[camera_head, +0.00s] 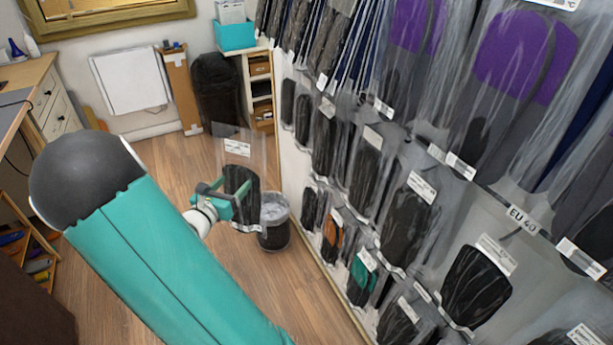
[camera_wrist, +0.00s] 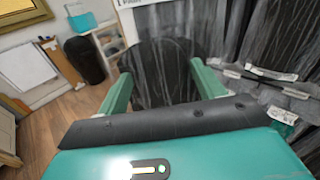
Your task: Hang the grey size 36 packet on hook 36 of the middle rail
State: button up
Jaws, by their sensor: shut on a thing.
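My gripper (camera_head: 226,198) is shut on a clear packet (camera_head: 240,182) with dark grey insoles and a white label at its top. It holds the packet upright in the air, to the left of the display wall. In the wrist view the packet (camera_wrist: 160,72) stands between the two green fingers (camera_wrist: 156,90). The label's print is too small to read. The middle rail (camera_head: 425,150) runs along the wall with white tags and hanging packets. One tag reads EU 40 (camera_head: 522,220). I cannot make out hook 36.
Packets hang in several rows on the display wall (camera_head: 400,195) at the right. A dark bin (camera_head: 274,222) stands on the floor behind my gripper. A drawer desk (camera_head: 45,100) is at the left. The wooden floor (camera_head: 170,185) between is mostly clear.

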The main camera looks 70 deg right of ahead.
jog(key=s+d+r+m+g+y, duration=0.1)
jog(key=s+d+m+g, duration=0.2)
jog(key=s, duration=0.4)
jog(key=s+d+r+m+g+y, duration=0.2)
jog(key=s+g, duration=0.2)
jog(key=s, duration=0.2)
jog(key=s+d+r+m+g+y, duration=0.1)
jog(key=s+d+m+g, duration=0.2)
jog(key=s, duration=0.4)
jog(key=s+d+f+g, duration=0.1)
jog(key=s+d, duration=0.5)
jog(key=shift+s+d+f, duration=0.2)
jog(key=shift+s+d, duration=0.1)
jog(key=shift+s, duration=0.05)
jog(key=o, duration=1.7)
jog(key=shift+o, duration=0.2)
